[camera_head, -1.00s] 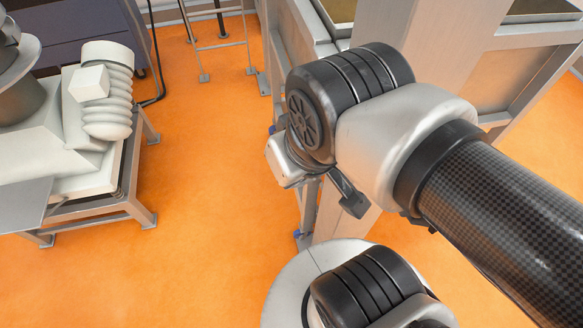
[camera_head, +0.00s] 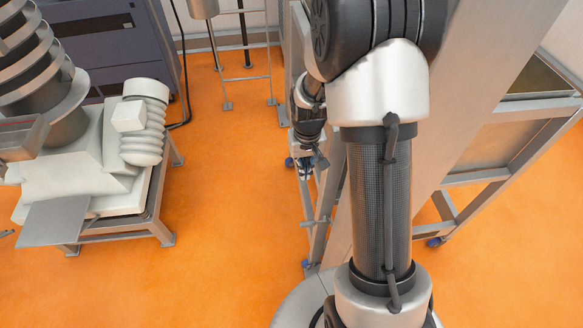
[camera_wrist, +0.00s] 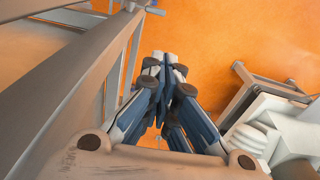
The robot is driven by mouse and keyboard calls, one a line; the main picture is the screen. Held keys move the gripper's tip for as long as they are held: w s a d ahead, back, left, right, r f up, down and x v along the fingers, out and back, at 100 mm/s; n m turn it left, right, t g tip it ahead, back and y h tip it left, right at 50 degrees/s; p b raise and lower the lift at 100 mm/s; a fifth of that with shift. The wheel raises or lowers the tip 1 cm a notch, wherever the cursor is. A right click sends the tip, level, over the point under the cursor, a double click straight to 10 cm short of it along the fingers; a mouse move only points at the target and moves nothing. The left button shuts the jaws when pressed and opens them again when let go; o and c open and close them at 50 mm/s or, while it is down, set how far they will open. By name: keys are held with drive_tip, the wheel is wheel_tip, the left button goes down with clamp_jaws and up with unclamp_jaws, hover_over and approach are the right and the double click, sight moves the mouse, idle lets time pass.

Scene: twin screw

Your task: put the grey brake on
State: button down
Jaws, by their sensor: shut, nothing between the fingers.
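My gripper (camera_head: 306,172) is small in the head view, pointing down beside the silver metal frame (camera_head: 316,222). In the wrist view my gripper (camera_wrist: 163,62) has its fingers together and holds nothing. Casters with blue parts stand at the foot of the frame: one near the gripper (camera_head: 289,162), one lower down (camera_head: 305,263) and one at the right (camera_head: 436,242). In the wrist view a blue-ended caster part (camera_wrist: 154,10) shows at the top, beyond the fingertips and apart from them. I cannot make out a grey brake in either view.
A white machine with a ribbed cylinder (camera_head: 143,145) stands on a metal stand (camera_head: 165,190) at the left. A dark cabinet (camera_head: 110,45) and a thin metal rack (camera_head: 248,75) are behind. The orange floor (camera_head: 220,220) between is clear.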

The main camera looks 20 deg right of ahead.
drive_tip(key=p, duration=0.2)
hover_over(315, 222)
drive_tip(key=w+a, duration=0.3)
wheel_tip(315, 222, down, 6)
drive_tip(key=shift+s+d+g, duration=0.2)
drive_tip(key=shift+s+g, duration=0.05)
drive_tip(key=shift+g, duration=0.15)
wheel_tip(315, 222, down, 24)
drive_tip(key=b, duration=0.4)
